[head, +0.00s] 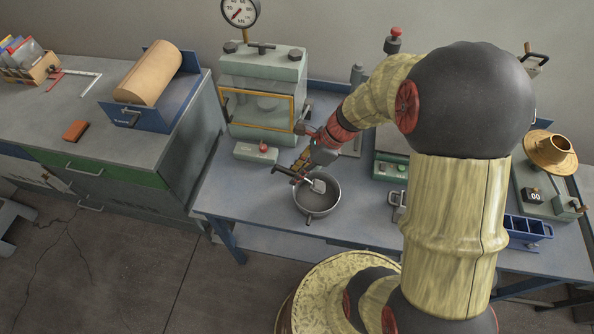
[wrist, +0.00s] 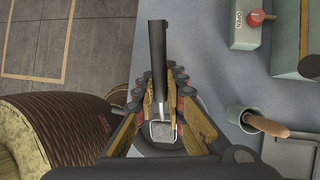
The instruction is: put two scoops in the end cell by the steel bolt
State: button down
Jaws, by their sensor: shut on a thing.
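My gripper (head: 305,163) is shut on a scoop with a black handle (wrist: 157,60) and a small square metal head (wrist: 162,131). The scoop head (head: 318,186) is over the round grey bowl (head: 327,211), inside its outline in the head view. I cannot tell whether the head touches the bowl's contents or holds any. The blue tray of cells (head: 528,228) stands at the right of the bench, beyond my arm. Its cells look dark, and part of it may be hidden by my arm. I cannot make out the steel bolt.
A green press (head: 262,95) with a gauge stands behind the bowl, and a small control box (head: 256,152) with a red knob is in front of it. A cup (wrist: 241,118) with a wooden-handled tool is in the wrist view. A brass flanged part (head: 551,152) stands at right.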

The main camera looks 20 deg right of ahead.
jog(key=shift+w+a+r+g+h+p, duration=0.15)
jog(key=shift+a+r+g+h+p, duration=0.35)
jog(key=shift+p, duration=0.85)
jog(key=shift+w+a+r+g+h+p, duration=0.2)
jog(key=shift+h+p, duration=0.5)
jog(key=shift+p, duration=0.65)
jog(key=shift+w+r+g+h+p, duration=0.15)
jog(key=shift+g+h+p, duration=0.25)
jog(key=shift+p, duration=0.55)
jog(key=shift+r, duration=0.1)
